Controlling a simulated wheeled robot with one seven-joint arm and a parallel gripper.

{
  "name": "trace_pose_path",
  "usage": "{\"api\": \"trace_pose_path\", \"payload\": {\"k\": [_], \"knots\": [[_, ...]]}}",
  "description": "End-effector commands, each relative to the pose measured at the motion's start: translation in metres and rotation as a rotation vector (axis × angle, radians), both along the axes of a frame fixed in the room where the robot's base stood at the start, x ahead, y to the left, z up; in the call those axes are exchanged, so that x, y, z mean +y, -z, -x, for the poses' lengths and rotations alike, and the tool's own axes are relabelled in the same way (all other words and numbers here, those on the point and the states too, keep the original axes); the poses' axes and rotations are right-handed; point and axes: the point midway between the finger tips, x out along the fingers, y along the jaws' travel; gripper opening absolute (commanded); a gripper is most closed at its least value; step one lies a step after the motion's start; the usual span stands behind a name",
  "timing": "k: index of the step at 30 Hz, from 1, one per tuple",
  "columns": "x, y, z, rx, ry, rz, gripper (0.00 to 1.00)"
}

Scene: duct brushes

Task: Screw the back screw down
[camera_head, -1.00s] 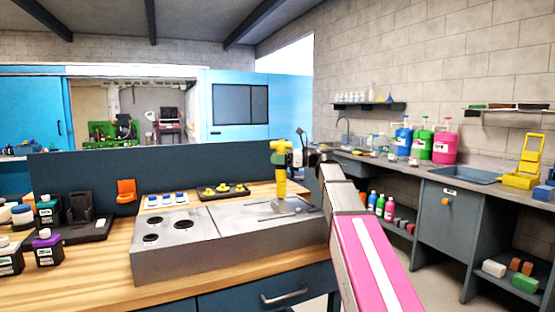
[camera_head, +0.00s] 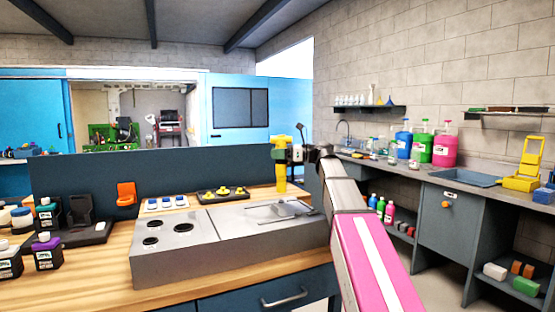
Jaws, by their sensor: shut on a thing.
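My gripper (camera_head: 291,153) is shut on a yellow power screwdriver (camera_head: 281,172), held upright over the back right of the grey metal housing (camera_head: 215,250). The tool's lower end is near the housing's back edge; from this view I cannot tell whether it touches anything. The left part of the housing's top has several dark round holes (camera_head: 150,241). The right part is a flat plate with a raised handle-like piece (camera_head: 285,209). The back screw cannot be made out; it is too small or hidden.
Behind the housing stand a dark tray with yellow knobs (camera_head: 223,195), a white tray with blue-topped pieces (camera_head: 166,204) and an orange holder (camera_head: 126,193). Dark bottles (camera_head: 47,253) stand at the left. The wooden bench (camera_head: 105,283) is clear at front left.

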Motion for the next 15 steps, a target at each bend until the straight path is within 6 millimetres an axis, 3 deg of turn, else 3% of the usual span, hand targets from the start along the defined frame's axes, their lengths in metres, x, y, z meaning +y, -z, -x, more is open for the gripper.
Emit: {"api": "trace_pose_path", "payload": {"k": [15], "knots": [[0.000,-0.035,0.000,0.000,0.000,-0.002,0.19]]}}
